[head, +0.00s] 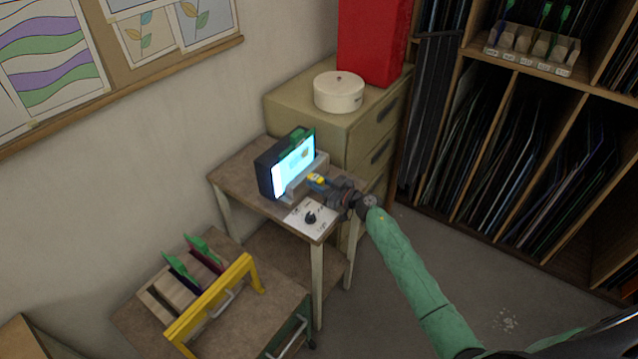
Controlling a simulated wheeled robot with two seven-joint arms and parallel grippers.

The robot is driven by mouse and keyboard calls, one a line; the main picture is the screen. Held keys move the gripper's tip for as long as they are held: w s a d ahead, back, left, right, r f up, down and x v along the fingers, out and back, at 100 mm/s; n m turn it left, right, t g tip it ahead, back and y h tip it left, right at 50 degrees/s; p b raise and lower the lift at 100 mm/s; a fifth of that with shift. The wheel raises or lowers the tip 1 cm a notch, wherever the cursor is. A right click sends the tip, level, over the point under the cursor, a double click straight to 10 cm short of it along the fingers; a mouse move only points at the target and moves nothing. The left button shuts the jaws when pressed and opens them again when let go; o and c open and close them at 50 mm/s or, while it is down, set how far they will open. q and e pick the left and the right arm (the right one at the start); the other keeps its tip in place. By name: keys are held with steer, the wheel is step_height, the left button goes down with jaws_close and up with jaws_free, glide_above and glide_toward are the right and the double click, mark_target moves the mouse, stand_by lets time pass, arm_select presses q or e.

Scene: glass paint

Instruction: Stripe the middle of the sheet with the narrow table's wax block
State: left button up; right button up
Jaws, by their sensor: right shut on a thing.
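A glowing pale-blue upright sheet (293,165) stands against a dark box on the narrow wooden table (240,170). Some darker marks show in its upper part, too small to make out. My right gripper (322,183), on the green-sleeved arm, is in front of the sheet's lower right part. I cannot tell whether the block touches the sheet. My left gripper is not in view.
A white card with a black knob (311,217) lies at the table's front. A cabinet with a round white tin (339,92) and a red box (373,40) stands behind. A yellow-framed cart (215,297) is at front left, racks (500,140) at right.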

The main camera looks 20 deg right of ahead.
mark_target(289, 168)
steer(key=x, duration=0.6)
stand_by(0.3)
steer(key=shift+x, duration=1.15)
stand_by(0.7)
steer(key=shift+d, duration=0.1)
steer(key=shift+w+d, duration=0.55)
steer(key=shift+d, duration=0.2)
steer(key=shift+w+d, duration=0.55)
steer(key=shift+d, duration=0.2)
steer(key=shift+w+d, duration=1.25)
steer(key=shift+d, duration=0.2)
steer(key=shift+s+a, duration=0.1)
steer(key=shift+a, duration=0.05)
steer(key=shift+s+a, duration=0.75)
steer(key=shift+a, duration=0.25)
steer(key=shift+s+a, duration=0.75)
steer(key=shift+a, duration=0.2)
steer(key=shift+s+a, duration=0.75)
steer(key=shift+a, duration=0.25)
